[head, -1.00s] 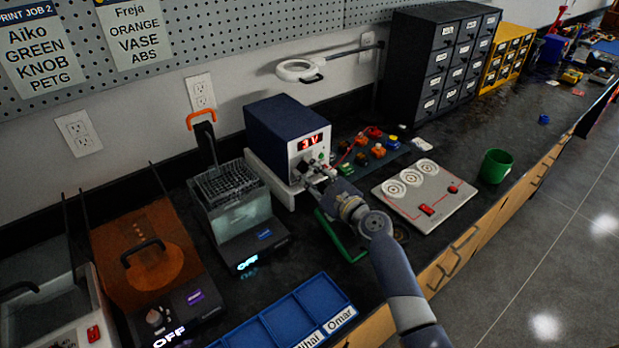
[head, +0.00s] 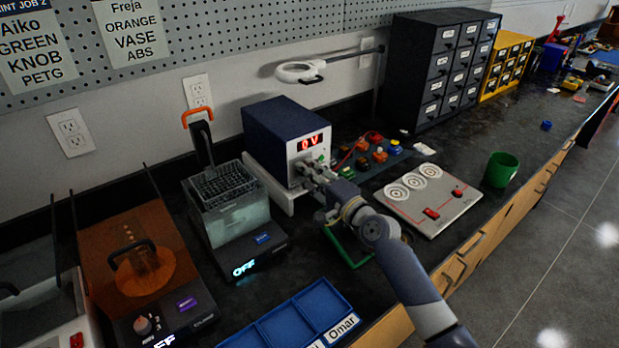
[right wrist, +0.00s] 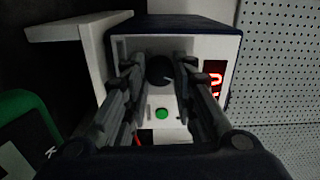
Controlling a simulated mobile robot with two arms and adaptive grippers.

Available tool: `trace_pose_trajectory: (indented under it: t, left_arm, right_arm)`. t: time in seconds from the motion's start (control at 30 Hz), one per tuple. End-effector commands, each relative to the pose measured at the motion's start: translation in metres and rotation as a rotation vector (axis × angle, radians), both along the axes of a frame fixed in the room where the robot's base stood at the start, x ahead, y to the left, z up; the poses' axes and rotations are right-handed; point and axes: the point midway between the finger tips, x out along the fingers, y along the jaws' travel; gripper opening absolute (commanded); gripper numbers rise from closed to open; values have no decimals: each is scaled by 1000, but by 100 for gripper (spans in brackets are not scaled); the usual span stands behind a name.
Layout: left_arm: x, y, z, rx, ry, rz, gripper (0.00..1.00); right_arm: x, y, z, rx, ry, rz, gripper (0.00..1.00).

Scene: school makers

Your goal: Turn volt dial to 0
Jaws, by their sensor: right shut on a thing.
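The power supply is a dark blue box (head: 283,128) with a white front, standing on a white stand against the wall. Its red display (head: 310,142) reads 0 V in the head view. The black volt dial (right wrist: 158,71) shows in the right wrist view, between the fingers. My right gripper (head: 303,172) reaches the front panel and is shut on the dial; it also shows in the right wrist view (right wrist: 160,80). A green button (right wrist: 162,114) sits beside the dial. In the head view the gripper hides the dial. My left gripper is not in view.
A mat with small electronic parts (head: 373,155) and a white board with round dials and red switches (head: 433,200) lie to the right. A water bath (head: 232,212) stands left. A green cup (head: 501,169) is near the bench edge.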

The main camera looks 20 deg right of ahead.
Motion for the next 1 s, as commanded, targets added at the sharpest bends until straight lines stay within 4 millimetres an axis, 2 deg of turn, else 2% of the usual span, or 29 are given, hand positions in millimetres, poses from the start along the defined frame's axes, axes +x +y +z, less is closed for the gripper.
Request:
trace_pose_trajectory:
  t: [0.2,0.5,1.0]
  left_arm:
    - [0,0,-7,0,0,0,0]
    - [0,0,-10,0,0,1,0]
    - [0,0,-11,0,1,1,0]
  right_arm:
    - [0,0,-1,-183,-65,0,1]
    - [0,0,1,-361,-131,0,1]
    - [0,0,1,-452,-164,-1,1]
